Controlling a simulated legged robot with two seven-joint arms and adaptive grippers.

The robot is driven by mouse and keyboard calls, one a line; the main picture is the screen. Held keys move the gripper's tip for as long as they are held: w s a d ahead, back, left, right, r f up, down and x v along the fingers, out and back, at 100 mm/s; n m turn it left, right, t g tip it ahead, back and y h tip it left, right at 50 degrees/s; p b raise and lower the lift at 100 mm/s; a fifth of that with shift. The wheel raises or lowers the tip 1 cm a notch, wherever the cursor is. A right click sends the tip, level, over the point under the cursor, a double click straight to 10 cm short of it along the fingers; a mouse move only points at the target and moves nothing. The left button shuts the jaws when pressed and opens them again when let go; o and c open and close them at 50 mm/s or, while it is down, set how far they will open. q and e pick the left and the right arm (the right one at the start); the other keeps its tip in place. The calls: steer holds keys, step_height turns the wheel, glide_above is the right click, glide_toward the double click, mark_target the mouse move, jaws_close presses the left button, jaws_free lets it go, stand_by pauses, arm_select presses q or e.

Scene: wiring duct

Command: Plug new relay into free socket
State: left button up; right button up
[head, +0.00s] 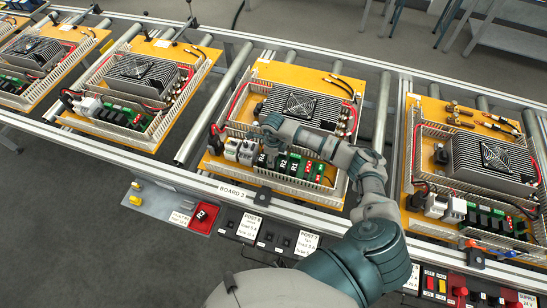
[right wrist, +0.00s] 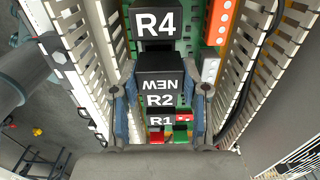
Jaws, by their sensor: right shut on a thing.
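My right gripper (head: 268,130) is over the middle board, above the relay row. In the right wrist view, its blue-grey fingers (right wrist: 163,112) are shut on the sides of a black relay marked NEW (right wrist: 160,84). The held relay is in line between relay R4 (right wrist: 158,22) and relay R2 (right wrist: 160,101), with R1 (right wrist: 160,121) beyond R2. The socket beneath it is hidden, and I cannot tell whether its pins are inserted. R4 also shows in the head view (head: 262,159). My left gripper is not in view.
Slotted white duct walls (right wrist: 92,58) run close on both sides of the gripper. A finned heatsink with fan (head: 300,104) stands behind the relay row. A red tray (head: 203,217) on the front rail holds a black relay. Other boards flank this one.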

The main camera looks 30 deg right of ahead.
steer(key=shift+d+f, duration=0.15)
steer(key=shift+d, duration=0.05)
stand_by(0.4)
steer(key=shift+a+f+b, duration=0.25)
steer(key=shift+f+b, duration=0.05)
steer(key=shift+d+f, duration=0.15)
steer(key=shift+f, duration=0.2)
steer(key=shift+a+b, duration=0.25)
steer(key=shift+b, duration=0.1)
stand_by(0.8)
stand_by(0.3)
steer(key=shift+f, duration=0.2)
